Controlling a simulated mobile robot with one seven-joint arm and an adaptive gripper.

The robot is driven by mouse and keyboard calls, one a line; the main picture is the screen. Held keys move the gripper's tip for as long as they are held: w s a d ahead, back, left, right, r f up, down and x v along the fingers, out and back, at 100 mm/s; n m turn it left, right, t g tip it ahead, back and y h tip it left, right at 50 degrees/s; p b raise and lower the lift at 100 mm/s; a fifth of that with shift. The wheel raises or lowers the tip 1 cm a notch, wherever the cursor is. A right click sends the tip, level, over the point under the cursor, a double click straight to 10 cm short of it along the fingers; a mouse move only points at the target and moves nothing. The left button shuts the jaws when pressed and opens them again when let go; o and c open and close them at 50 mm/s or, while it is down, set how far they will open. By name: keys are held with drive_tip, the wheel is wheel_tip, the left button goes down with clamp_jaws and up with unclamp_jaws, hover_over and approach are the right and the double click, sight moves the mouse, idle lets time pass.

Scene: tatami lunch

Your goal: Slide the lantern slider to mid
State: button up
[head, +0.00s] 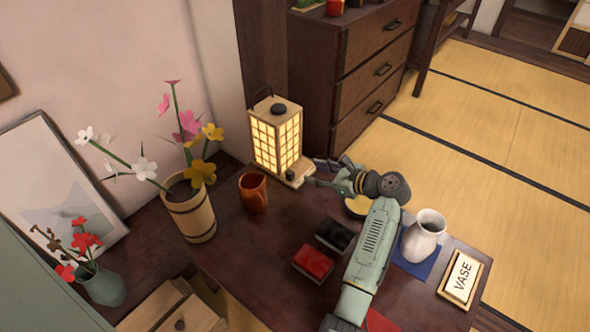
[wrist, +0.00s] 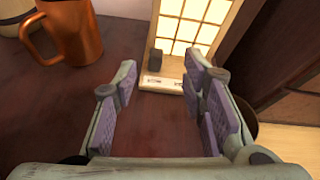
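The lit paper lantern (head: 278,138) stands at the table's back edge on a pale wooden base. It fills the top of the wrist view (wrist: 190,28). Its small dark slider knob (wrist: 155,60) is at the left end of the base in the wrist view, and the knob also shows low on the base in the head view (head: 291,175). Small marks on the base front are too blurred to read. My gripper (wrist: 162,76) is open and empty, fingers pointing at the base, with the knob ahead between the fingertips. In the head view my gripper (head: 322,172) is just right of the base.
An orange-brown mug (head: 253,194) stands left of the lantern. A wooden flower bucket (head: 190,212), black and red boxes (head: 314,262), a white vase (head: 424,234) on a blue mat and a VASE sign (head: 460,280) are on the table. A dark drawer chest (head: 350,70) stands behind.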

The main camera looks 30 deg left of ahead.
sight(290, 172)
drive_tip(key=shift+s+d+f+m, duration=0.3)
drive_tip(key=shift+d+f+m, duration=0.15)
drive_tip(key=shift+f+m, duration=0.3)
drive_tip(key=x, duration=1)
drive_tip(key=shift+w+a, duration=0.15)
drive_tip(key=shift+a, duration=0.1)
drive_tip(key=shift+c, duration=0.3)
clamp_jaws()
